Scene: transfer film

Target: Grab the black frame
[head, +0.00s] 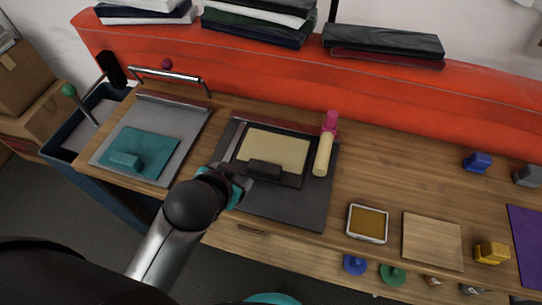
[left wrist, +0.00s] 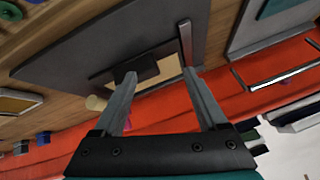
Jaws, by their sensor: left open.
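The black frame (head: 290,180) lies on a dark grey board (head: 290,210) and surrounds a pale yellow panel (head: 275,148). A dark block-like handle (head: 265,171) sits on its near side. In the left wrist view the frame (left wrist: 100,78) shows beyond my fingers, with the block (left wrist: 140,64) near the left-hand fingertip. My left gripper (head: 243,183) is just left of the block; it also shows in the left wrist view (left wrist: 158,75), fingers wide apart and holding nothing. I cannot tell whether a finger touches the block. My right gripper is not in view.
A pink-handled roller (head: 325,145) lies by the board's right edge. To the left is a grey tray with a teal plate (head: 140,150). An ink pad (head: 367,223), wooden square (head: 432,240) and yellow stamp (head: 491,253) are at right.

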